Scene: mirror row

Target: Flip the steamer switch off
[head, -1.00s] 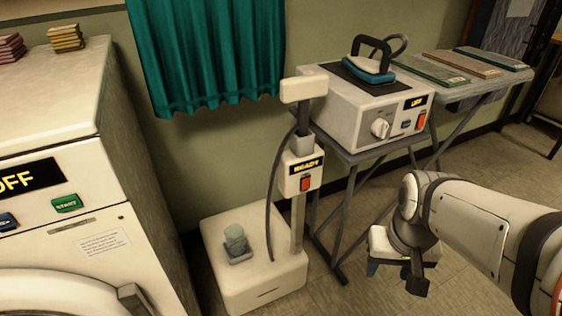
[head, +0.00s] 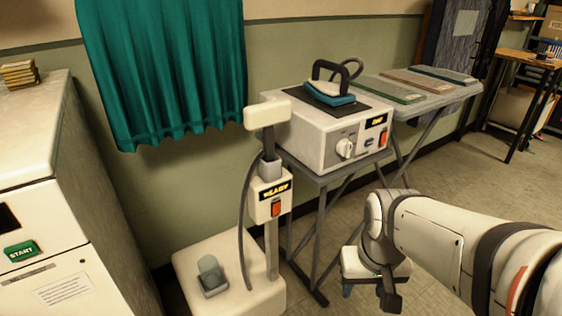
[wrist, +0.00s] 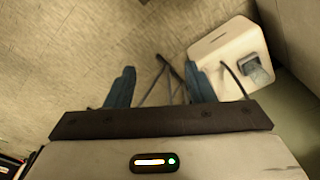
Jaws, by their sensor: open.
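The garment steamer has a white base (head: 228,275) on the floor and a grey pole with a white control box (head: 259,203). Its display reads READY. The steamer's red switch (head: 276,209) sits below the display; its position is too small to tell. My gripper (head: 372,288) hangs low to the right of the steamer, pointing down, apart from it. In the wrist view my gripper (wrist: 160,85) has its two blue fingers spread with nothing between them. The steamer base (wrist: 215,42) shows at upper right there; the switch is not seen.
An ironing unit (head: 325,135) with its own red switch and dial stands on a folding-leg table (head: 318,178) behind my arm. A teal curtain (head: 160,70) hangs behind the steamer. A white machine with a START button (head: 21,251) stands at left.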

